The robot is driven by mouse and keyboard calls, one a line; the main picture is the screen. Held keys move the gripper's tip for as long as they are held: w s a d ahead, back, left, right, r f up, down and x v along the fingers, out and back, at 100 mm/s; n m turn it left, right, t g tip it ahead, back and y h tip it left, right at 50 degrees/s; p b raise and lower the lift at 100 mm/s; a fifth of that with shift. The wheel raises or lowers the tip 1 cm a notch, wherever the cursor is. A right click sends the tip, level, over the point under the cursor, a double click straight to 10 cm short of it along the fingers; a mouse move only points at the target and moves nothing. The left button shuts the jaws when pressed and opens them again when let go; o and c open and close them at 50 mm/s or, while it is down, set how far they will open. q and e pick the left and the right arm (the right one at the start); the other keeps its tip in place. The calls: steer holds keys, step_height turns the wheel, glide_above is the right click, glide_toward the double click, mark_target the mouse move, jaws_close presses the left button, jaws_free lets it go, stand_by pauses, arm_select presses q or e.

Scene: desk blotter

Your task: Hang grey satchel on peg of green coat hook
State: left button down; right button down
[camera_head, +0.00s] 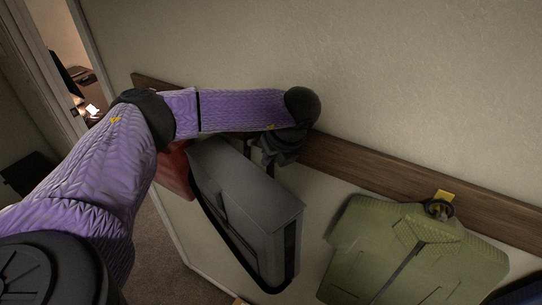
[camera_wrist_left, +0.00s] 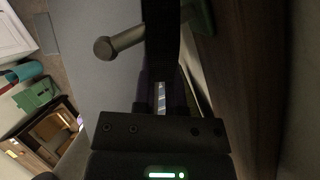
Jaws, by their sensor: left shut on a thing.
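The grey satchel (camera_head: 248,200) is against the wall in the head view, slightly tilted, with a black strap hanging below it. Its grey side (camera_wrist_left: 105,85) fills much of the left wrist view. My left gripper (camera_head: 280,150) is at the satchel's top and shut on its black strap (camera_wrist_left: 162,45). In the wrist view, a metal peg (camera_wrist_left: 122,41) with a round knob extends from the green coat hook (camera_wrist_left: 204,17). The strap crosses in front of the peg and hides part of it; whether the peg bears the strap cannot be told. My arm hides this hook in the head view.
A wooden rail (camera_head: 390,173) runs along the wall. A green bag (camera_head: 405,255) hangs from a yellow hook (camera_head: 443,197) to the right. A red thing (camera_head: 174,172) is close on the satchel's left. A dark blue thing shows at the lower right edge.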

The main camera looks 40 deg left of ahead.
arm_select(q)
steer(key=c, duration=0.6)
jaws_free()
steer(key=shift+f, duration=0.1)
